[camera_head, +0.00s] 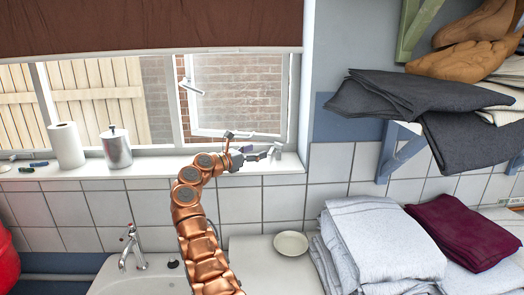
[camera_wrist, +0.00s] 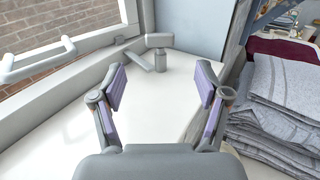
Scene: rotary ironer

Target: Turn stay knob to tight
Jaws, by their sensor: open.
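A grey knob with a bar-shaped top (camera_wrist: 159,41) stands on a short round post on the white window sill. In the wrist view it is straight ahead, between and beyond my fingertips, with a thin grey arm beside its post. I take it to be the stay knob; no tight mark is readable. My gripper (camera_wrist: 161,84) is open and empty, its purple pads apart, a short way from the knob and not touching it. In the head view my gripper (camera_head: 258,155) is over the right end of the sill, and the knob is small and hard to make out there.
The window (camera_head: 235,95) behind is open, with a white handle (camera_wrist: 38,58) at left in the wrist view. A paper roll (camera_head: 66,146) and a metal canister (camera_head: 116,148) stand on the sill. Folded grey towels (camera_head: 375,240) and a bowl (camera_head: 291,243) are below right.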

